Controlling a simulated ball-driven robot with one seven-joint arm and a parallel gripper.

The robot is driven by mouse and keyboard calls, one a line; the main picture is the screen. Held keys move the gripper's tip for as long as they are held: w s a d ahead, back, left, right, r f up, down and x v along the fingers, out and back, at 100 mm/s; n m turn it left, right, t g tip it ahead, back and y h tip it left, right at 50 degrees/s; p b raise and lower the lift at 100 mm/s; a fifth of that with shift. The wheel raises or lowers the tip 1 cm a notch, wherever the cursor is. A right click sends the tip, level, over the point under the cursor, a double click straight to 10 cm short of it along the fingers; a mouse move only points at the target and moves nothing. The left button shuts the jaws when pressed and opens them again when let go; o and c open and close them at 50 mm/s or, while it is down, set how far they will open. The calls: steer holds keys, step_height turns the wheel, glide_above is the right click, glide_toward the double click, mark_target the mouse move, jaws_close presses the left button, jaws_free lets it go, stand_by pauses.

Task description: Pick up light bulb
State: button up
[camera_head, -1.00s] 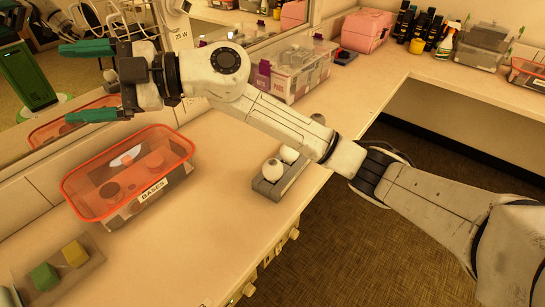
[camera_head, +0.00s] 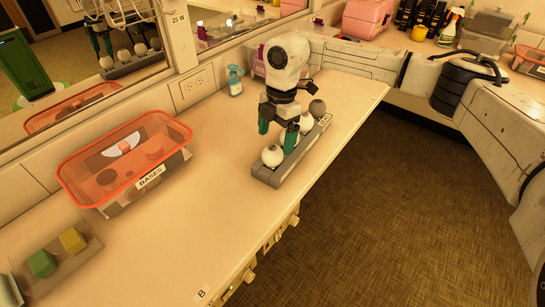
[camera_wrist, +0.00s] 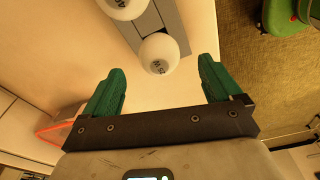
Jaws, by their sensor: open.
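Round white light bulbs sit in a long grey rack (camera_head: 268,174) on the counter, the nearest one (camera_head: 272,156) at the rack's front end. In the wrist view, one white bulb (camera_wrist: 159,54) with printed marking shows between and just beyond the open fingertips (camera_wrist: 162,66). A second bulb (camera_wrist: 123,8) is cut off at the top edge. I cannot tell the height gap.
An orange-rimmed bin (camera_head: 75,172) labelled BASES stands left of the rack. A tray (camera_head: 78,262) with green and yellow blocks is at lower left. A teal spray bottle (camera_head: 235,82) stands behind, near the mirror (camera_head: 60,60). Counter between bin and rack is clear.

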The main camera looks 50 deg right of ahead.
mark_target(273, 147)
steer(key=f, duration=0.4)
steer(key=a+f, duration=0.1)
steer(key=f, duration=0.1)
steer(key=shift+w+f, duration=0.2)
steer(key=shift+f, duration=0.15)
steer(key=c, duration=0.9)
steer(key=shift+c, duration=0.2)
steer(key=shift+r, duration=0.15)
